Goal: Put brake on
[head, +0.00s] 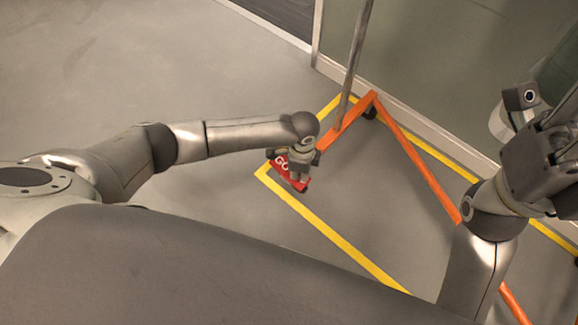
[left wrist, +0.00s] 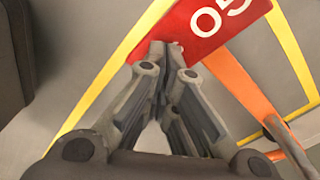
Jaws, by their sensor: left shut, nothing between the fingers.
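A grey upright pole (head: 353,60) rises from the orange base, near a dark caster (head: 369,112). Yellow tape (head: 330,232) outlines the floor around the base. A wall with a pale skirting (head: 400,112) runs behind. The floor at left is clear.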

